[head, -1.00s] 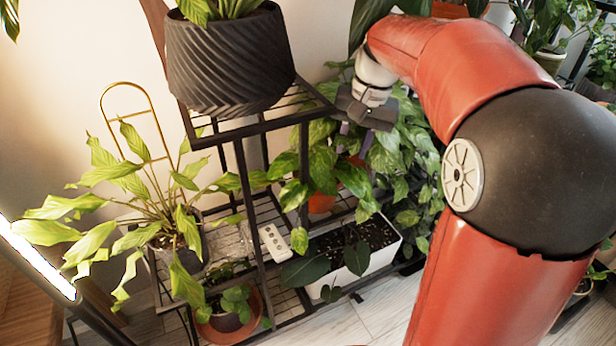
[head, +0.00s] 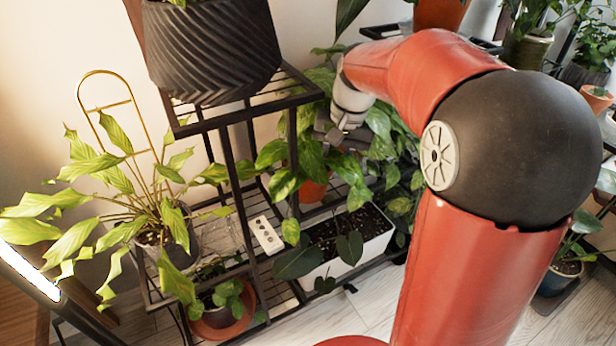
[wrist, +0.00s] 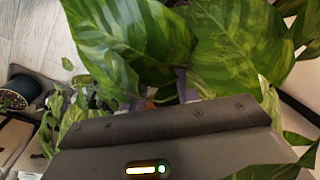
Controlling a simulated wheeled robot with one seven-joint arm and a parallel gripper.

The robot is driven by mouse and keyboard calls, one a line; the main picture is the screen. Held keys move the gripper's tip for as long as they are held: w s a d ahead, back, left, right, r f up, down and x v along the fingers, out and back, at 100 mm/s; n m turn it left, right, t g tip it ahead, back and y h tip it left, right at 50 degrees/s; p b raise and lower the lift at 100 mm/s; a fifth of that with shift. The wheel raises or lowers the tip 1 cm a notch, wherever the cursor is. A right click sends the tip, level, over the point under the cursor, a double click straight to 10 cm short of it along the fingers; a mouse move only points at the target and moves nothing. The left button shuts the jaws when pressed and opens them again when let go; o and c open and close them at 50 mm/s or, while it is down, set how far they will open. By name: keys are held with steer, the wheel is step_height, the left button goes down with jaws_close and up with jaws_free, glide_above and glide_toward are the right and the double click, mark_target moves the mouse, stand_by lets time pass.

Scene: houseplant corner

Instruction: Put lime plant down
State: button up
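The plant with lime-and-green patterned leaves (head: 283,185) sits in a terracotta pot (head: 313,189) on the stand's middle part, behind the white planter. The pot is mostly hidden by leaves. My gripper (head: 340,143) is down among the foliage at the pot's upper right; its fingertips are hidden there. In the wrist view large leaves (wrist: 125,35) fill the upper part. My gripper's purple fingers (wrist: 162,96) show partly below them, apart, with a bit of orange between. I cannot tell whether they touch the pot. Another yellow-green plant (head: 155,205) stands at left in a grey pot.
A black ribbed pot (head: 213,50) stands on the stand's upper shelf (head: 250,112), left of my arm. A white planter (head: 345,245), a white remote-like strip (head: 266,235) and a small terracotta-potted plant (head: 222,315) are lower. Bare floor (head: 375,290) shows at front.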

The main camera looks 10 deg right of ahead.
steer(key=c, duration=0.7)
jaws_close()
steer(key=shift+f, duration=0.1)
stand_by(0.5)
